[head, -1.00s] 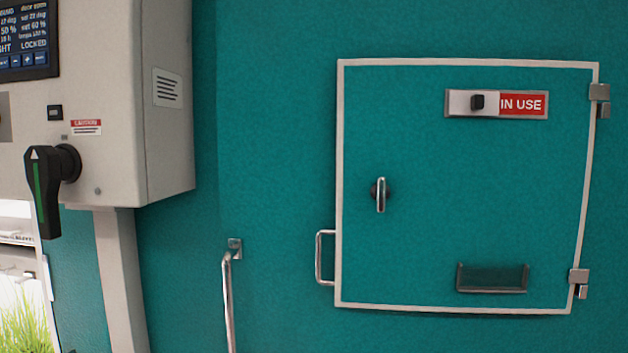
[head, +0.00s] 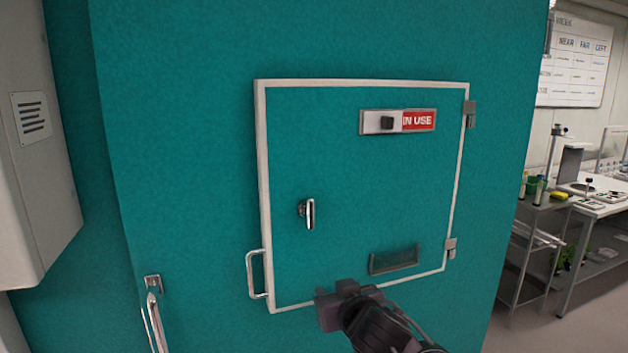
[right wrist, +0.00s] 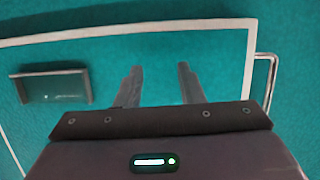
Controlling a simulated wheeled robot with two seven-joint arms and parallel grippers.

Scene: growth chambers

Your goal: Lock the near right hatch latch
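The hatch (head: 360,170) is a teal square door with a pale frame, and it looks closed. Its latch (head: 309,213) is a small metal lever, pointing straight down on the left side of the door. The latch is outside the right wrist view. My right gripper (head: 332,302) is in front of the hatch's lower edge, below the latch and apart from it. In the right wrist view the two fingers (right wrist: 159,74) are spread with nothing between them, facing the hatch. My left gripper is not in view.
A metal pull handle (head: 257,274) sticks out at the hatch's lower left. A slider sign (head: 398,121) reads IN USE. A small tray (head: 394,261) is low on the door. A rail (head: 155,320) and a grey cabinet (head: 35,160) stand left; benches (head: 540,200) stand right.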

